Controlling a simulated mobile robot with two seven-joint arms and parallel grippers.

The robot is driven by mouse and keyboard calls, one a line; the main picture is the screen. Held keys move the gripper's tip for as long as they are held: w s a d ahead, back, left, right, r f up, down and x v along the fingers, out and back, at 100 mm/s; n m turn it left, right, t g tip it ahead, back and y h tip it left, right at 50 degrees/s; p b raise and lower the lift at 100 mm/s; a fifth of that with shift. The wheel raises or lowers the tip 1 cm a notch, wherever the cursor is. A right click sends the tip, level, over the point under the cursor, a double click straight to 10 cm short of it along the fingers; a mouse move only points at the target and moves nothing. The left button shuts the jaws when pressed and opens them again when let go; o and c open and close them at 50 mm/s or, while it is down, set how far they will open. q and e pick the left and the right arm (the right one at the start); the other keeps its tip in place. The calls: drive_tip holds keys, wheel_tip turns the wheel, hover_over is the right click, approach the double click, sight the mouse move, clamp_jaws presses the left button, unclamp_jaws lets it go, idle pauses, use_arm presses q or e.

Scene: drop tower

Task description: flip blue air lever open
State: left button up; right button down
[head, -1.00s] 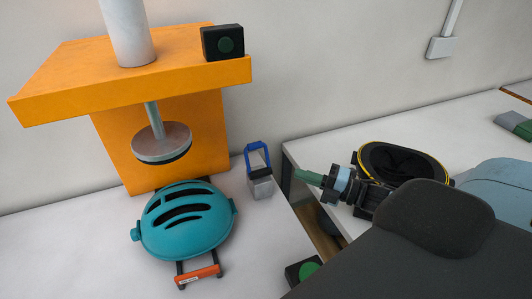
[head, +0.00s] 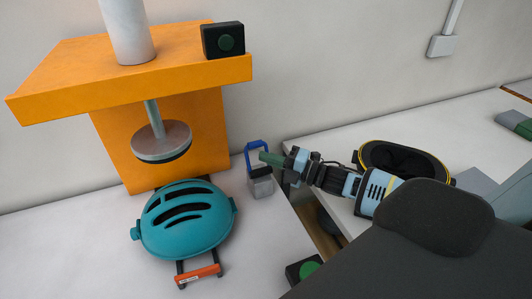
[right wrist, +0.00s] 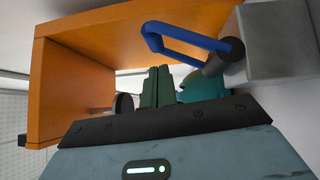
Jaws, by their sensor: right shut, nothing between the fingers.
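The blue air lever (head: 248,147) is a blue loop handle on a small grey block (head: 261,187) standing right of the orange press. It stands up from the block's dark pivot. My right gripper (head: 265,158) is shut and empty, its green fingertips at the lever's right side in the head view. In the right wrist view the lever (right wrist: 185,36) is above and to the right of the shut fingers (right wrist: 157,86), and the grey block (right wrist: 280,40) is at the upper right. I cannot tell whether the fingers touch the lever. My left gripper is not in view.
The orange press (head: 165,90) has a round plate (head: 161,141) hanging over a teal helmet (head: 187,220) with an orange-handled rack (head: 198,273). A black box with a green button (head: 308,270) is at the front. A yellow-rimmed black bowl-like thing (head: 440,163) lies on the right table.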

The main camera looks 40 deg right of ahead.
sight(259, 146)
drive_tip(key=shift+w+d+r, duration=0.1)
drive_tip(key=shift+w+d, duration=0.05)
drive_tip(key=shift+w, duration=0.4)
drive_tip(key=shift+w+d, duration=0.15)
drive_tip(key=shift+w, duration=0.4)
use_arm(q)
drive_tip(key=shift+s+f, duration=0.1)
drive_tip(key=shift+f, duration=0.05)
use_arm(e)
drive_tip(key=shift+w+d+f+b, duration=0.15)
drive_tip(key=shift+w+f+b, duration=0.1)
drive_tip(key=shift+w+b, duration=0.35)
drive_tip(key=shift+d+r, duration=0.1)
drive_tip(key=shift+r, duration=0.2)
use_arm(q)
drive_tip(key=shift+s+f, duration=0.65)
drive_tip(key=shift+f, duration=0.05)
use_arm(e)
drive_tip(key=shift+w+d+r, duration=0.1)
drive_tip(key=shift+w+r, duration=0.05)
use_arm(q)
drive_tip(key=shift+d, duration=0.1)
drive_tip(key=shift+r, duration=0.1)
